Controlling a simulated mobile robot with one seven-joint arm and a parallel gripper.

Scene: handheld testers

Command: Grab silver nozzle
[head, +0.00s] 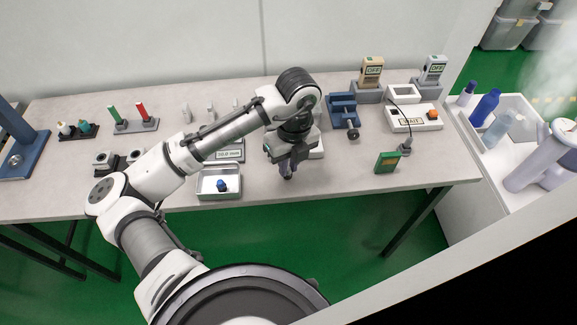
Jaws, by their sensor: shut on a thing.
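My gripper (287,174) points down over the front middle of the grey table (330,187). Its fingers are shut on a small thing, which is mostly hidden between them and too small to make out. I cannot tell whether it is the silver nozzle, or whether it touches the table. Several small pale upright pieces stand in a row at the back of the table, behind my arm. One is at the left (187,113) and another is beside it (210,112). My arm partly hides this area.
A tray with a blue-capped item (221,185) lies left of my gripper. A blue vise (343,110) stands to the right, with a green board (387,162) nearer the front. Testers (371,72) stand at the back right. Bottles (485,107) fill a white bin.

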